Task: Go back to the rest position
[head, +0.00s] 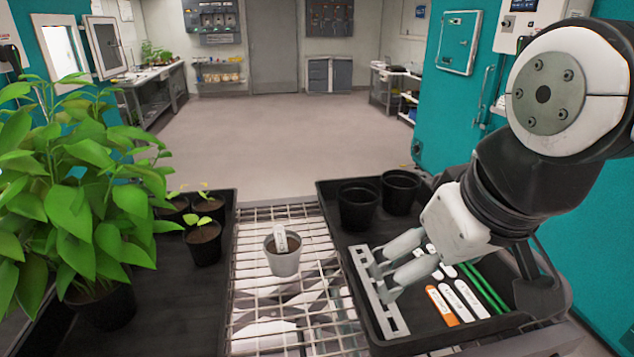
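My gripper (381,268) is at the right, above the left part of the black tray (328,215). Its two light grey fingers point left and are apart, with nothing seen between them. They overlap a slotted metal strip (393,318) in the tray; I cannot tell whether they touch it. My arm comes in from the right edge and hides part of the tray. A small grey pot (283,262) with soil stands upright on the wire rack in the middle. A white label (280,238) stands in its soil, well left of my gripper.
White labels (456,303), an orange-tipped label (440,309) and green sticks (489,291) lie in the tray. Two empty black pots (357,208) stand at its back. A large leafy plant (75,190) and seedlings (204,242) are left. The floor behind is clear.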

